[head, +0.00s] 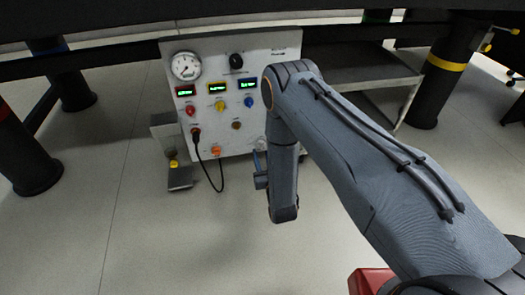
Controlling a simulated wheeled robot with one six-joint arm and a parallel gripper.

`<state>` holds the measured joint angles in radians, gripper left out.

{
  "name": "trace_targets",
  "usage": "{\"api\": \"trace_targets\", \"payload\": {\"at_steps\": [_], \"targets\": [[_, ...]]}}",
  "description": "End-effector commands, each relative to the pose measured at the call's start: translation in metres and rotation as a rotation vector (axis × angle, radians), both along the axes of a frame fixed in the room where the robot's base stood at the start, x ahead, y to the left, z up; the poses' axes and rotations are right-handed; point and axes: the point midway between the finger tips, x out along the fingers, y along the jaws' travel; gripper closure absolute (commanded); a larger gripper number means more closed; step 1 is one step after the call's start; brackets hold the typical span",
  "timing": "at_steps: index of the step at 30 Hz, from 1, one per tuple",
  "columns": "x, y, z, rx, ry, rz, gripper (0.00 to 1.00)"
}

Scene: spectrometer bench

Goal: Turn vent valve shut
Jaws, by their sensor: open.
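A light-grey control panel (268,50) stands upright under the dark bench. It carries a black knob (236,61) near the top and red (190,110), yellow (219,105) and blue (249,102) knobs below. The labels are too small to read, so I cannot tell which control is the vent valve. My arm reaches in from the right and bends down in front of the panel's right side, hiding part of it. My gripper (258,162) shows only as a small part left of my wrist, near the panel's lower right. Its fingertips are not clear; nothing held is visible.
A round gauge (186,66) and green-lit displays (218,88) are on the panel. A black cable (222,172) hangs from its lower left. A small box with a pedal-like base (181,178) stands left. Dark bench legs (436,90) flank it; the floor in front is clear.

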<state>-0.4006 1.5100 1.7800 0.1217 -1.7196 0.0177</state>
Motion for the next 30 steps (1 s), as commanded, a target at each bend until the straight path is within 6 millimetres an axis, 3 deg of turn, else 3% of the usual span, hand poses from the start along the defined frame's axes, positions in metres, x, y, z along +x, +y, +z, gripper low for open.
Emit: {"api": "trace_targets", "payload": {"at_steps": [7, 18, 25, 30], "targets": [[0.029, 0.008, -0.001, 0.0, 0.0, 0.0, 0.55], [0.034, 0.01, 0.0, 0.0, 0.001, 0.0, 0.55], [0.034, 0.01, 0.0, -0.001, 0.002, 0.0, 0.93], [0.034, 0.01, 0.0, -0.005, 0.001, 0.0, 0.96]]}}
